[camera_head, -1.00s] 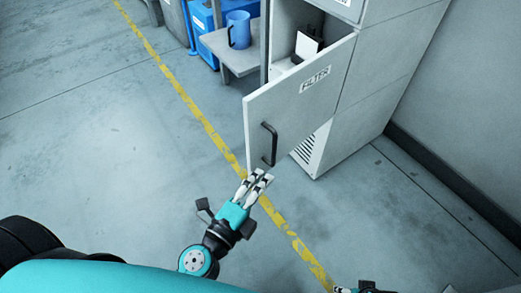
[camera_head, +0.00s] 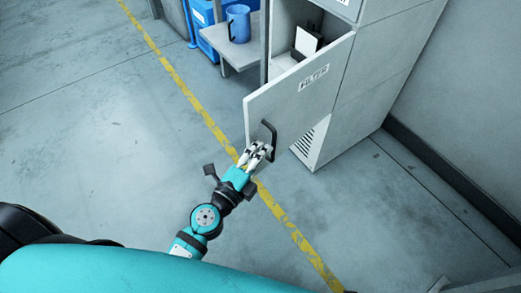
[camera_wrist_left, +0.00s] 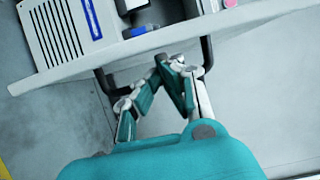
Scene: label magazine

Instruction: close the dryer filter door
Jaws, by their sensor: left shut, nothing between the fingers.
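The filter door (camera_head: 292,100), a grey panel labelled FILTER, stands open from the grey dryer cabinet (camera_head: 375,85). Its black handle (camera_head: 269,138) is on the outer face near the free edge. My left gripper (camera_head: 262,149) is shut and empty, with its fingertips at the handle's lower part. In the left wrist view the fingertips (camera_wrist_left: 172,62) lie between the two posts of the handle (camera_wrist_left: 207,55), close to the door's edge (camera_wrist_left: 135,52). I cannot tell whether they touch it. My right gripper does not show clearly.
Inside the open compartment a white card-like item (camera_head: 307,41) stands upright. A blue mug (camera_head: 239,23) sits on a grey shelf (camera_head: 240,55) left of the cabinet. A yellow line (camera_head: 200,105) crosses the floor, which is clear in front of the door.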

